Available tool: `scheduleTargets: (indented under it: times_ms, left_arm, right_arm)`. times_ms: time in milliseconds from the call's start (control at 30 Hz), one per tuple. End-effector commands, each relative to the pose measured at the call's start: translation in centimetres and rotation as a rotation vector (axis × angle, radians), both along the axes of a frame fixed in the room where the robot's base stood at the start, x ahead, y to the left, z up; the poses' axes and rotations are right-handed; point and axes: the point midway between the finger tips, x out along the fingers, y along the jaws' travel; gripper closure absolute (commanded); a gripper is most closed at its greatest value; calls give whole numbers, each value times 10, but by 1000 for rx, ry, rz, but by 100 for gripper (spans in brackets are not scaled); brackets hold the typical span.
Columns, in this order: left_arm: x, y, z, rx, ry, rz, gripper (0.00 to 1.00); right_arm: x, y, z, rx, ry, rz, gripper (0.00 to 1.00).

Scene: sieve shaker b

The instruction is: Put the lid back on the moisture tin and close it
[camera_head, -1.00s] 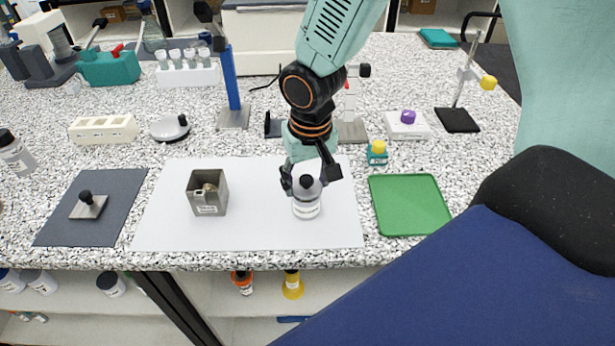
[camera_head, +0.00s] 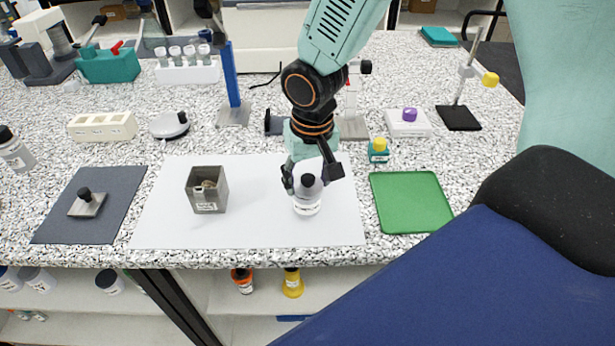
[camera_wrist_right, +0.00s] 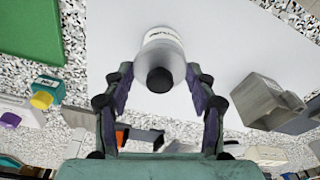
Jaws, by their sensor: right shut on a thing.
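The moisture tin (camera_head: 207,200) is an open, square grey metal box with a label, standing on the white mat. A grey square lid with a black knob (camera_head: 87,204) lies apart from it on the dark mat at the left. My right gripper (camera_head: 310,178) is shut on a clear, labelled bottle with a black cap (camera_head: 307,204), right of the tin. In the right wrist view the bottle (camera_wrist_right: 163,45) sits between the two fingers (camera_wrist_right: 160,88), and the tin (camera_wrist_right: 262,100) shows at the right. My left gripper is out of view.
A green tray (camera_head: 411,203) lies right of the white mat (camera_head: 260,232). Behind are a small yellow-capped bottle (camera_head: 378,151), a cream block (camera_head: 102,127), a round grey dish (camera_head: 170,125) and a blue-post stand (camera_head: 231,85). The mat between tin and bottle is clear.

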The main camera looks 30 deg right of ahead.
Motion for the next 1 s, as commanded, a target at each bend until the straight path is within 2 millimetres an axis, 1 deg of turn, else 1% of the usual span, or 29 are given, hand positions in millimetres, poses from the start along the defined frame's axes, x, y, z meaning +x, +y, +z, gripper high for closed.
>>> scheduleTargets:
  times_ms: [867,900,1000]
  left_arm:
    - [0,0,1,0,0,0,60]
    - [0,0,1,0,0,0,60]
    - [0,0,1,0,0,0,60]
  right_arm:
    - [2,3,-4,0,0,0,59]
    - [2,3,-4,0,0,0,41]
    - [2,3,-4,0,0,0,32]
